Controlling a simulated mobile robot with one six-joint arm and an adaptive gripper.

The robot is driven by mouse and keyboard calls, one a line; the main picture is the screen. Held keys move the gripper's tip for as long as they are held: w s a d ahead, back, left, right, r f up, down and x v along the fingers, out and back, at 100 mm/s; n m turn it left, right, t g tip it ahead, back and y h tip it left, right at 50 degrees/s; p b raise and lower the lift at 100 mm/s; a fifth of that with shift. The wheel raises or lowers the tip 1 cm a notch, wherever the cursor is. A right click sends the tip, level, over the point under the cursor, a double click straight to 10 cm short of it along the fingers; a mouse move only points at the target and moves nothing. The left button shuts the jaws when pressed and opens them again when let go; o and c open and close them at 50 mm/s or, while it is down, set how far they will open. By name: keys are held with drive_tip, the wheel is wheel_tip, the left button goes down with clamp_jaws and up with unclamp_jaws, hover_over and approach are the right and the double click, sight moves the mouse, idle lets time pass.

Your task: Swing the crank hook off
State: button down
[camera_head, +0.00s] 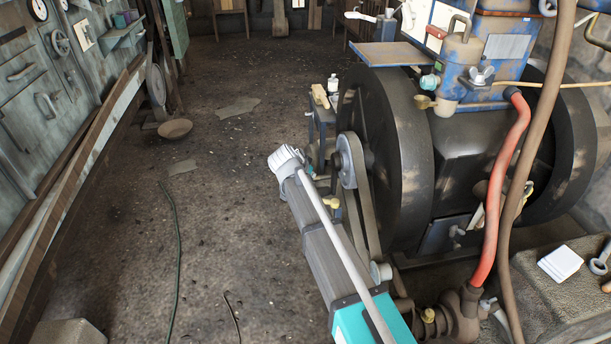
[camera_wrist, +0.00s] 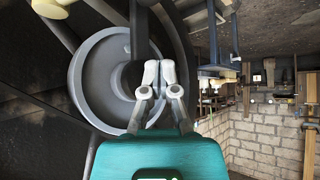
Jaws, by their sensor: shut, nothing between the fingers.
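My gripper (camera_wrist: 158,68) shows in the wrist view, its two pale fingers shut together with nothing between them. The fingertips overlap a grey round pulley (camera_wrist: 92,85) in that view; I cannot tell whether they touch it. A dark upright bar (camera_wrist: 139,28) crosses in front of the pulley and runs down behind the fingers. It may be the crank hook, but its end is hidden and I cannot be sure. In the head view, my arm covers part of the engine's belt side, and the fingers do not show there.
The engine has a large dark flywheel (camera_head: 400,150) and a belt (camera_head: 366,205) beside my arm. A red hose (camera_head: 505,190) and a brown pipe (camera_head: 545,110) rise on the right. A bowl (camera_head: 175,129) lies on the floor. The floor left of my arm is largely clear.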

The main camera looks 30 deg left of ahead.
drive_tip(key=b+x, duration=0.5)
drive_tip(key=x, duration=0.2)
drive_tip(key=shift+f, duration=0.2)
drive_tip(key=shift+s+a+f, duration=0.1)
drive_tip(key=shift+s, duration=0.9)
drive_tip(key=shift+s+f, duration=0.1)
drive_tip(key=shift+s, duration=0.9)
